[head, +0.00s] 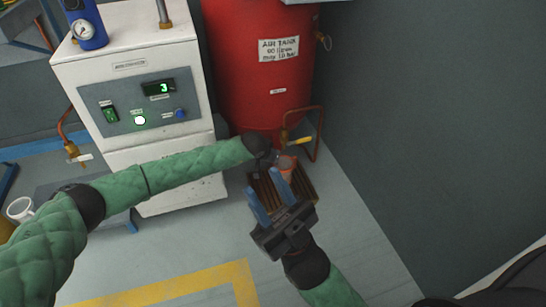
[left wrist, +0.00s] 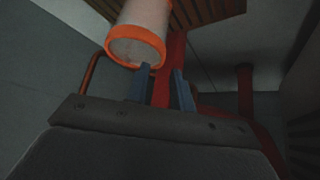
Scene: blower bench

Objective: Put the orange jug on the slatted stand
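The orange jug (head: 287,167) shows small and partly hidden in the head view, at the slatted stand (head: 319,187) by the red tank. In the left wrist view the jug (left wrist: 137,35) has an orange rim and a pale side, with the slats (left wrist: 208,10) beyond it. I cannot tell how firmly it rests there. My left gripper (left wrist: 162,68) is open; its fingers are just off the jug's rim, one close to it. My right gripper (head: 261,181) is open and empty, in front of the stand, and hides part of it.
The red air tank (head: 255,85) stands behind the stand, with a copper pipe and yellow-handled valve (head: 299,141) close above the jug. A white dryer cabinet (head: 130,70) is at left. A grey wall (head: 440,120) bounds the right. Floor in front is clear.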

